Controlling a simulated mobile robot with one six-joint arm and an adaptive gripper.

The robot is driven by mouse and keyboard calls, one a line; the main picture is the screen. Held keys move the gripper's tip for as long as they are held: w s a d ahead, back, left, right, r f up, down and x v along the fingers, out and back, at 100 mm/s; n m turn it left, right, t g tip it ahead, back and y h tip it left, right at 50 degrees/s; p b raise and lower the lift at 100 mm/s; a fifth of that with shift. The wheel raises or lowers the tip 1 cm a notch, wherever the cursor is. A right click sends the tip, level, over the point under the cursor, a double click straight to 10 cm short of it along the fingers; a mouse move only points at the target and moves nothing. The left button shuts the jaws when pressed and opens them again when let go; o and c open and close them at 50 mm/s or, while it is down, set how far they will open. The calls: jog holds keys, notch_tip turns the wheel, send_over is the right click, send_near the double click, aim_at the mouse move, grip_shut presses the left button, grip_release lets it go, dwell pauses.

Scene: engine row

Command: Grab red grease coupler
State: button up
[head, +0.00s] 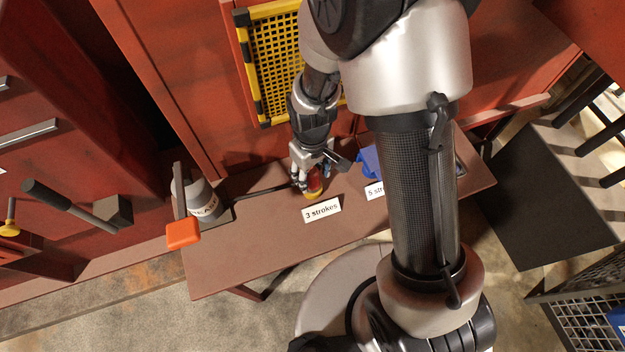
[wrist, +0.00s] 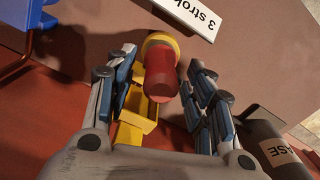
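The red grease coupler (wrist: 161,75) is a red cylinder with a yellow ring at its end, and it shows between my gripper's fingers in the wrist view. In the head view the coupler (head: 314,184) is partly hidden by my gripper (head: 311,180), just behind the "3 strokes" label (head: 322,210). My gripper (wrist: 161,90) is open, with blue-padded fingers on both sides of the coupler. Gaps show between the pads and the red body. A yellow piece (wrist: 135,120) lies near the left finger in the wrist view.
A grey grease container (head: 203,198) stands at the bench's left end, with an orange-tipped lever (head: 183,234) beside it. A blue object (head: 370,161) is right of my gripper, behind the "5 strokes" label (head: 375,190). The bench front (head: 245,258) is clear.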

grip_shut()
dwell(0.4)
